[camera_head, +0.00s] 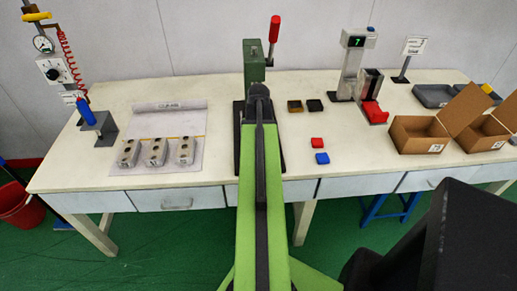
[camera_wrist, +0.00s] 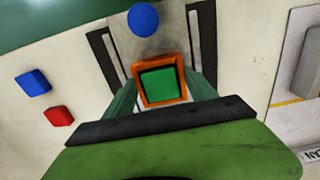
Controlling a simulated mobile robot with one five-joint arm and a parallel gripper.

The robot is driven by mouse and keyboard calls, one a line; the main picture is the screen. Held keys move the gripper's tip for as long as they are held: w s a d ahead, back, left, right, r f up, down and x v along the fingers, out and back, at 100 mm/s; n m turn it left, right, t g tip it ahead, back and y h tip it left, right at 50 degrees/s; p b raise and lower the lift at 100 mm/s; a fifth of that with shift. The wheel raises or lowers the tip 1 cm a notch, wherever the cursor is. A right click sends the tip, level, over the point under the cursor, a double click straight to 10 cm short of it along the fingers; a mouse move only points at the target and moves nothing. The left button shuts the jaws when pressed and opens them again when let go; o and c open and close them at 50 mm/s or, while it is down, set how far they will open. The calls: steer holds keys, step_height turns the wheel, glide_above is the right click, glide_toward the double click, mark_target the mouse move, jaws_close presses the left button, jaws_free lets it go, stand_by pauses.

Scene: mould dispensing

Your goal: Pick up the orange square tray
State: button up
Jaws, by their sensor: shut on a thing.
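The orange square tray (camera_wrist: 182,66) shows in the wrist view as an orange rim around a green square (camera_wrist: 160,85). I cannot tell whether the green square is a separate piece. My gripper (camera_wrist: 161,82) is shut on the tray, with its dark green fingers at the tray's left and right sides. In the head view, my green arm reaches over the middle of the table and hides the tray and the gripper.
A green press (camera_head: 254,62) with a red handle stands behind my arm. Red (camera_head: 316,142) and blue (camera_head: 322,158) pieces lie to the right. A grey mould block (camera_head: 182,151) is among several at left. A blue ball (camera_wrist: 143,19) shows beyond the tray.

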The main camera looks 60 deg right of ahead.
steer(key=shift+r, duration=0.1)
step_height(320, 180, up, 4)
steer(key=p, duration=0.4)
steer(key=shift+r, duration=0.1)
steer(key=s+d+r+p, duration=0.5)
steer(key=s+r+p, duration=0.1)
steer(key=s, duration=0.4)
steer(key=shift+s+r+p, duration=0.3)
steer(key=shift+p, duration=0.2)
